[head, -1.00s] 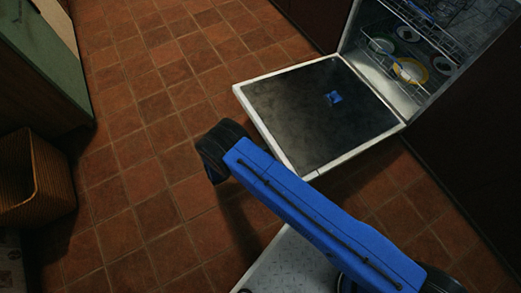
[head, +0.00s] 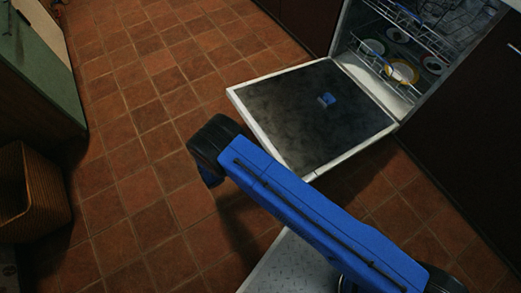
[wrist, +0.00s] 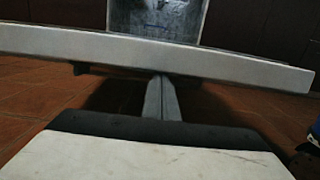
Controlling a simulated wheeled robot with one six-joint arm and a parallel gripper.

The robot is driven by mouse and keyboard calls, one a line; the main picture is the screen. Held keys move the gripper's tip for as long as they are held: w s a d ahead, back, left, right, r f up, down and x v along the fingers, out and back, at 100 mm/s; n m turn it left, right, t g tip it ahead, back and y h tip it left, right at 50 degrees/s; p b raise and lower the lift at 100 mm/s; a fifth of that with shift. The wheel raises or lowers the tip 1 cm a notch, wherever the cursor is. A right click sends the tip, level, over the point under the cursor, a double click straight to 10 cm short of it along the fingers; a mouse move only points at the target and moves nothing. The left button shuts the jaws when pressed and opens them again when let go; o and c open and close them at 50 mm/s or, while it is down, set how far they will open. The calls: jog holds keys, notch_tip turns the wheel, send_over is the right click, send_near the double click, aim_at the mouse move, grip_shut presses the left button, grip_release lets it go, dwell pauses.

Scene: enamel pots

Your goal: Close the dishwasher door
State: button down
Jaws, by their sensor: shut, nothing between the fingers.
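The dishwasher door (head: 285,125) hangs open and roughly flat, with a dark inner panel and a pale rim. A small blue dispenser sits on its panel. The open dishwasher (head: 375,80) stands at the upper right in the head view. In the wrist view the door's white outer edge (wrist: 240,66) crosses the picture, slightly tilted. My gripper (wrist: 162,98) is shut and empty, its fingers pointing toward the door just below that edge. I cannot tell whether they touch it. In the head view my blue arm covers the near part of the scene, and the gripper is hidden.
Dishes, including a yellow-rimmed one (head: 402,72), lie in the dishwasher's rack. Dark cabinet fronts (head: 470,130) flank it. A wicker basket (head: 35,195) and a green-topped counter (head: 45,65) stand at the left. The tiled floor (head: 140,130) between is clear.

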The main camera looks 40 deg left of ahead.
jog(key=w+r, duration=0.1)
jog(key=r, duration=0.3)
jog(key=r+g, duration=0.1)
jog(key=r, duration=0.4)
jog(key=w+d+r+g, duration=0.1)
jog(key=r, duration=0.3)
jog(key=shift+w+r+y, duration=0.25)
jog(key=shift+w+y, duration=0.1)
jog(key=shift+y, duration=0.05)
jog(key=w+d+r+g+y, duration=0.1)
jog(key=w+d+r+g, duration=0.1)
jog(key=w+r, duration=0.5)
jog(key=w+d+r+g, duration=0.1)
jog(key=w+d+r, duration=0.15)
jog(key=r, duration=0.85)
jog(key=w+d+r+g+y, duration=0.1)
jog(key=w+r+g, duration=0.1)
jog(key=w+r, duration=0.6)
jog(key=w+d+r+g, duration=0.1)
jog(key=w+d+r, duration=0.3)
jog(key=w+r, duration=0.3)
jog(key=w+d+r+g+y, duration=0.1)
jog(key=w+d+r, duration=0.4)
jog(key=w, duration=1.1)
jog(key=w+d+r+g, duration=0.3)
jog(key=w+r, duration=0.6)
jog(key=w, duration=0.3)
jog(key=shift+w+d+r+y, duration=0.3)
jog(key=shift+d+r, duration=0.1)
jog(key=shift+d, duration=0.5)
